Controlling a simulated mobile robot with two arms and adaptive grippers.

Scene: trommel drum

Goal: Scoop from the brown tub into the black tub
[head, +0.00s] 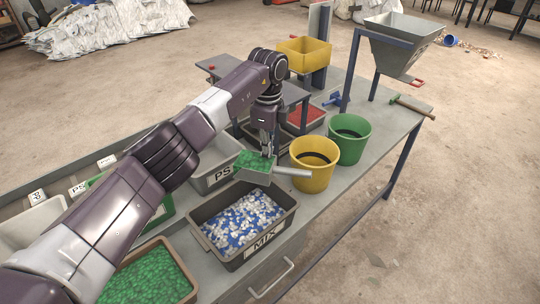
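My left gripper (268,150) points down over the table and appears shut on a metal scoop. The scoop (292,172) is filled with green granules (256,161), and its grey handle points right. It is above the table, between the grey PS tub and the yellow bucket. A dark grey-brown tub (210,241) labelled MIX holds blue and white granules, in front of the scoop. A brown-rimmed tub (187,268) with green granules stands at the lower left, partly behind my arm. I cannot clearly tell which tub is the black one. My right gripper is not in view.
A yellow bucket (313,177) and a green bucket (350,149) stand right of the scoop. Behind are a tub of red granules (307,117), a yellow bin (304,53) and a hopper (402,45). A hammer (411,107) lies at the table's far right.

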